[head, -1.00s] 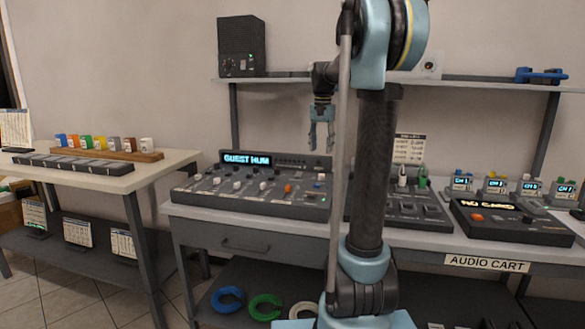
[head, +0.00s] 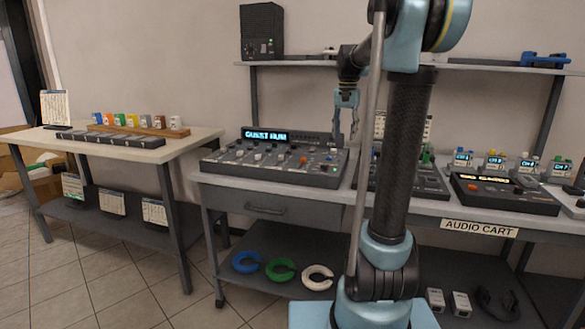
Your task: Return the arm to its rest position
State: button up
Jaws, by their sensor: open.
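My gripper (head: 346,100) hangs pointing down at the end of my arm, in the upper middle of the head view. My arm's dark upright link covers part of the bench to the right of the gripper.
The audio cart (head: 225,182) carries the console, whose display reads "GUEST HUM", a second partly hidden panel and a dark unit (head: 505,196) at right. A shelf (head: 300,63) runs behind my arm. A side table (head: 150,153) stands left, with open tiled floor (head: 110,270) before it.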

jog(key=s+f+n, duration=0.2)
jog(key=s+f, duration=0.6)
jog(key=s, duration=0.3)
jog(key=s+f+n+t, duration=0.1)
jog(key=s+f+n, duration=0.1)
jog(key=s+f, duration=0.6)
jog(key=s+f+n+t, duration=0.1)
jog(key=s+f+n, duration=0.1)
jog(key=s+f, duration=0.6)
jog(key=s, duration=0.6)
jog(key=shift+s+a, duration=0.3)
jog(key=shift+a, duration=0.1)
jog(key=shift+w+f, duration=0.15)
jog(key=shift+w, duration=0.3)
